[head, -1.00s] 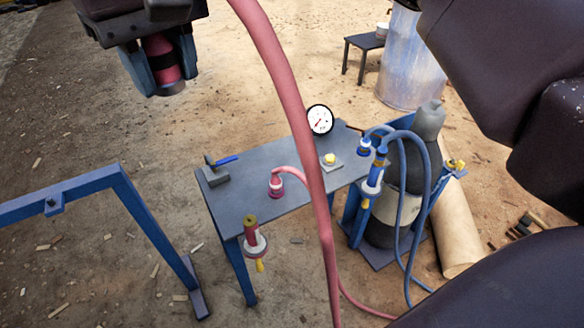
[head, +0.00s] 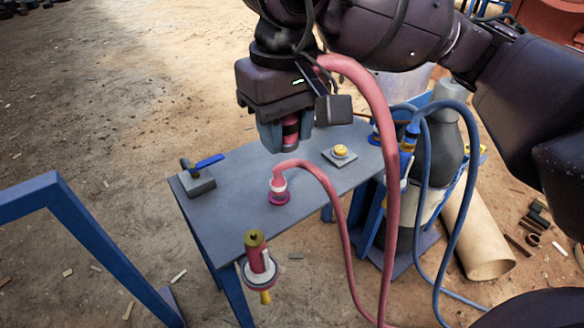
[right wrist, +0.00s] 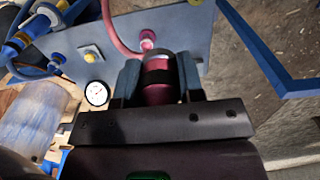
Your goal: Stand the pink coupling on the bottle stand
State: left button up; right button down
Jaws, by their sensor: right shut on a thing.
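My right gripper (head: 285,136) is shut on the pink coupling (head: 291,130), holding it above the table's far part; a dark band crosses it. The right wrist view shows the coupling (right wrist: 159,92) between the two blue fingers of the gripper (right wrist: 158,78). A thick pink hose (head: 386,170) arches from near that wrist and hangs down to the right. The blue bottle stand (head: 368,215) holds dark and pale bottles right of the table, partly behind hoses. A blue coupling (head: 408,140) is at the stand. My left gripper is not in view.
The grey table (head: 225,215) carries a blue-handled block (head: 197,180), a pink hose fitting (head: 279,192) and a yellow-knobbed plate (head: 340,155). A red-and-white fitting (head: 258,268) is at its front edge. A blue frame (head: 105,255) stands left. A gauge (right wrist: 97,93) shows in the wrist view.

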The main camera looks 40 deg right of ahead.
aim_at(299, 191)
jog(key=z, duration=0.9)
jog(key=i+j+z, duration=0.2)
jog(key=j+z, duration=0.15)
jog(key=j, duration=0.2)
jog(key=i+j, duration=0.1)
jog(key=j, duration=0.3)
jog(key=i+j, duration=0.1)
jog(key=j, duration=0.25)
jog(key=i+j, duration=0.1)
jog(key=j, duration=0.3)
